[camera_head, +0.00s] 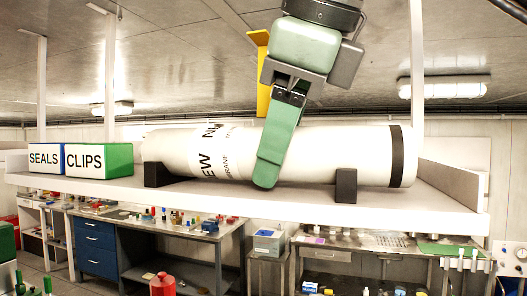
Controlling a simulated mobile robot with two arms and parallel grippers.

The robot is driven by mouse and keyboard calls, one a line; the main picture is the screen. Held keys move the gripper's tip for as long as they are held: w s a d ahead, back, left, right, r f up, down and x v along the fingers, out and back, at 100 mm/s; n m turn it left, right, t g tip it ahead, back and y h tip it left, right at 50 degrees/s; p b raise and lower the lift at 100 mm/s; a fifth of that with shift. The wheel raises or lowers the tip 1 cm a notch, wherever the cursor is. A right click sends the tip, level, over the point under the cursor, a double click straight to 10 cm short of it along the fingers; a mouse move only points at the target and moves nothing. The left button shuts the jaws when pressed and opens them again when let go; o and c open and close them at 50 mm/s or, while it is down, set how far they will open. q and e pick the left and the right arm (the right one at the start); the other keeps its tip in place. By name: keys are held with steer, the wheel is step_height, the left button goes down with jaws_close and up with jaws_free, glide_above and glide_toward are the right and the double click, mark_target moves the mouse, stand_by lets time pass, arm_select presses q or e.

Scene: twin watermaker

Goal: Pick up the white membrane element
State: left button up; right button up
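The white membrane element (335,155) is a long white cylinder with dark lettering and a black band near its right end. It lies level on the shelf (420,203), resting in dark cradle blocks (346,186). My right gripper (268,178) reaches down from above at the middle of the element. One green finger crosses in front of the element and covers part of its lettering. The other finger is not clearly seen, so I cannot tell whether the gripper touches or grips the element. My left gripper is not in view.
Boxes marked SEALS (44,158) and CLIPS (99,160) stand at the shelf's left end. White posts (417,60) rise at the shelf. A yellow upright piece (262,75) shows behind my gripper. Benches with small items (180,222) stand below.

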jaws_close()
steer(key=shift+r, duration=0.15)
